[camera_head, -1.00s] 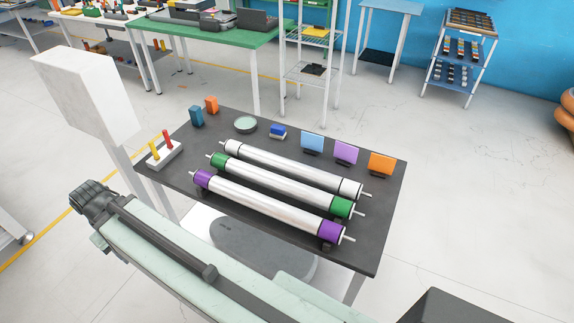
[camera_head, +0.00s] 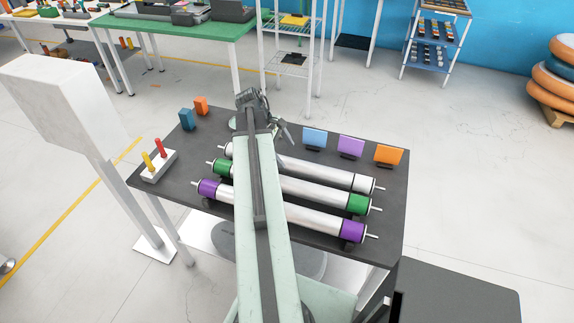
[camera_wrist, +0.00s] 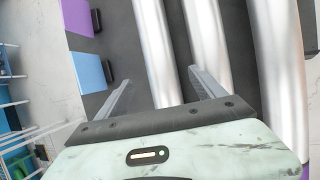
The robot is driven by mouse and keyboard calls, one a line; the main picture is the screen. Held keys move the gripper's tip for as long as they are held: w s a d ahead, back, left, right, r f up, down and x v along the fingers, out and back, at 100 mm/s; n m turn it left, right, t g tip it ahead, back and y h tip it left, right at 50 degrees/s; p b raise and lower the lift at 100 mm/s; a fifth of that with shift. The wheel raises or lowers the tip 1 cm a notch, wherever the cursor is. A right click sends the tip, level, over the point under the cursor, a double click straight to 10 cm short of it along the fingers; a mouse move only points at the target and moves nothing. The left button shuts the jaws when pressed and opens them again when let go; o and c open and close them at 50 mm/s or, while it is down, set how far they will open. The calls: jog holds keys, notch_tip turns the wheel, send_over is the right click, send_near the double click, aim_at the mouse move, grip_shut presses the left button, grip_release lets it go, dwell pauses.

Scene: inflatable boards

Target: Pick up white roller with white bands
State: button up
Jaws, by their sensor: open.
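The white roller with white bands (camera_head: 325,174) is the farthest of three parallel rollers on the dark table (camera_head: 395,225). My arm hides part of it in the head view. My gripper (camera_head: 282,132) is open and empty, above the table's far side. In the wrist view, my gripper's two fingers (camera_wrist: 160,78) appear on either side of the nearest-to-cards roller, which I take to be the white one (camera_wrist: 152,35). It runs between them in the picture. I cannot tell the height gap, and no contact shows.
The green-banded roller (camera_head: 305,187) and purple-banded roller (camera_head: 320,219) lie close beside it. Blue (camera_head: 314,138), purple (camera_head: 351,146) and orange (camera_head: 388,154) cards stand behind. A white holder with pegs (camera_head: 158,164) and two small blocks are at the left.

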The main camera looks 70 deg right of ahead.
aim_at(292, 160)
jog(key=shift+b+x, duration=1)
jog(key=shift+x, duration=0.05)
jog(key=b+x, duration=0.5)
jog(key=x, duration=0.1)
jog(key=shift+s, duration=0.15)
jog(key=shift+r, duration=0.25)
grip_shut()
